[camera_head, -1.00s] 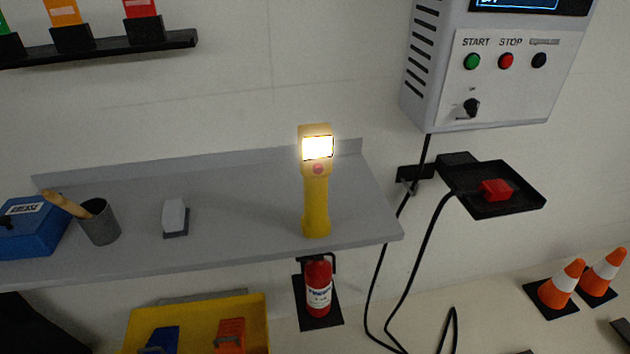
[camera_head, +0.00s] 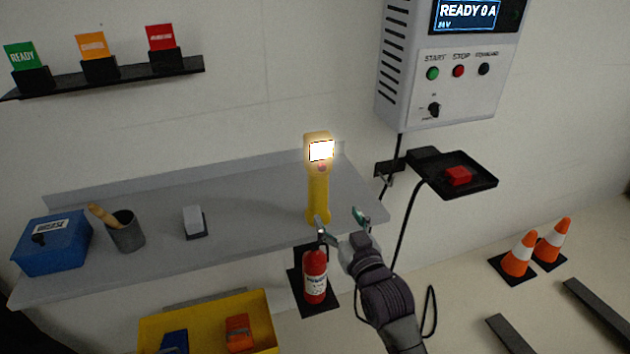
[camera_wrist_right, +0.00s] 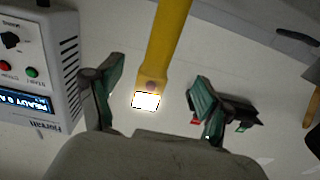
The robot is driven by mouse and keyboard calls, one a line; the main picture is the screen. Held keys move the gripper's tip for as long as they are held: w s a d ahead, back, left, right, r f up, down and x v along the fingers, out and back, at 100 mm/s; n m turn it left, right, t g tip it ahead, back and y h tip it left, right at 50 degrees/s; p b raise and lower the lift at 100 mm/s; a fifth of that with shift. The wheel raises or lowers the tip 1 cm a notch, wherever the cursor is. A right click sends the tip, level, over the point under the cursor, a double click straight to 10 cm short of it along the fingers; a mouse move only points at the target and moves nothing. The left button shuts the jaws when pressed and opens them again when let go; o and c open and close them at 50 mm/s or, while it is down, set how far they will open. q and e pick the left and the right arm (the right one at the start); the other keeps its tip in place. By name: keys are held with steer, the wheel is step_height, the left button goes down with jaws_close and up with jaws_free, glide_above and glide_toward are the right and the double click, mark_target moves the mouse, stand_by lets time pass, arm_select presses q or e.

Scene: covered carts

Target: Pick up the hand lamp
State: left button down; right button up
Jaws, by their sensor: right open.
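The yellow hand lamp (camera_head: 318,187) stands upright on the grey shelf (camera_head: 255,210) near its right end, with its square light lit at the top. My right gripper (camera_head: 340,220) is open and empty, at the shelf's front edge, just right of the lamp's foot in the head view. In the right wrist view the lamp (camera_wrist_right: 168,45) shows between the two spread green-padded fingers of my right gripper (camera_wrist_right: 152,98), and neither finger visibly touches it. My left gripper is in neither view.
On the shelf's left are a blue box (camera_head: 52,243), a grey cup (camera_head: 126,232) and a small grey-white block (camera_head: 194,221). A fire extinguisher (camera_head: 315,277) hangs below. A control box (camera_head: 450,75) and a black tray (camera_head: 478,186) are at right.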

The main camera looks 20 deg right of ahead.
mark_target(322, 190)
steer(key=w, duration=0.6)
steer(key=shift+w+a+p, duration=0.1)
steer(key=shift+w+p, duration=0.25)
steer(key=shift+p, duration=0.05)
steer(key=shift+w, duration=0.45)
steer(key=w, duration=0.1)
steer(key=w+p, duration=0.1)
steer(key=w, duration=0.2)
steer(key=shift+w+a+r+p, duration=0.15)
steer(key=shift+a+r+p, duration=0.05)
steer(key=shift+a+p, duration=0.1)
steer(key=shift+w+f, duration=0.1)
steer(key=shift+w, duration=0.25)
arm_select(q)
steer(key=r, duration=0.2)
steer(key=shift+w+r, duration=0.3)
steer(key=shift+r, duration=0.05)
arm_select(e)
steer(key=shift+s, duration=0.1)
jaws_close()
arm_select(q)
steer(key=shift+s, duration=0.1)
